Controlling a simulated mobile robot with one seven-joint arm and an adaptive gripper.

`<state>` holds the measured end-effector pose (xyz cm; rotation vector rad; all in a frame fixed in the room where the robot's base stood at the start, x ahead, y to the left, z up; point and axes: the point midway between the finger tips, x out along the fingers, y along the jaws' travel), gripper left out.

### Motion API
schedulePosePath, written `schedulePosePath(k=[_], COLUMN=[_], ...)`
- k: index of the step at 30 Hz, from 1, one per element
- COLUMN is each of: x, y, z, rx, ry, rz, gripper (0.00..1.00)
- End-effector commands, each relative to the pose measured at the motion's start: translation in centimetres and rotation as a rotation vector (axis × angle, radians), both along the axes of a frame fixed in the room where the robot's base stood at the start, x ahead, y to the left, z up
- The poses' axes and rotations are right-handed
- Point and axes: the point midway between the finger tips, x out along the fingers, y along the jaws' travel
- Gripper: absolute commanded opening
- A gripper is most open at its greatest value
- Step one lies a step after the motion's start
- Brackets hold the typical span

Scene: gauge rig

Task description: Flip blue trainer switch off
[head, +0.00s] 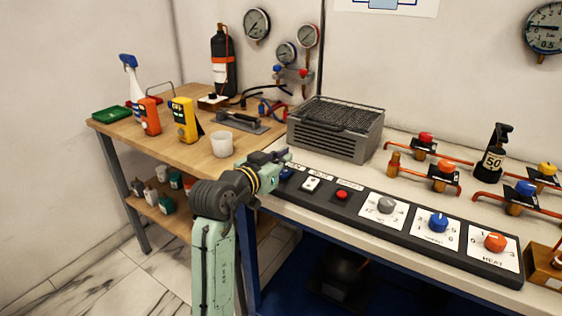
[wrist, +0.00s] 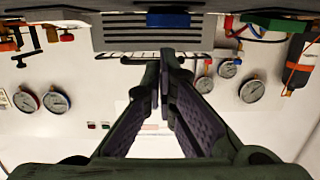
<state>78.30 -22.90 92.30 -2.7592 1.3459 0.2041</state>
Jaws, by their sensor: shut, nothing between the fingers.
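The blue trainer switch (head: 286,173) sits at the left end of the black control panel (head: 343,209), partly hidden behind my gripper in the head view. My gripper (head: 282,156) is just above and beside it, with its fingers together and empty. In the wrist view, which is upside down, my gripper (wrist: 164,62) points toward a blue block that looks like the switch (wrist: 168,20), with a gap in the picture between them. I cannot tell which way the switch is tipped or whether it is touched.
Right of the blue switch are a white switch (head: 311,184), a red button (head: 342,195) and several knobs. A grey grill-topped heater (head: 335,130) stands close behind the panel. A white cup (head: 222,145) is on the wooden table (head: 190,158) to the left.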

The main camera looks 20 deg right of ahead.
Motion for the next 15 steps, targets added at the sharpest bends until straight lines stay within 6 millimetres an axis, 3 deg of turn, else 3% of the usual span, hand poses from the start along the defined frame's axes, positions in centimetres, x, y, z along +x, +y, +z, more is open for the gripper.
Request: schedulePosePath(k=[1, 2, 4, 15], x=[0.2, 0.3, -0.3, -4.6], y=[-0.5, -0.7, 0.4, 5.8], z=[2.0, 2.7, 2.3, 5.0], rx=[0.000, 0.001, -0.001, -0.001], ry=[-0.002, -0.003, -0.005, -0.004], rz=[-0.001, -0.002, 0.004, 0.002], gripper=[0.00, 0.00, 0.00, 0.00])
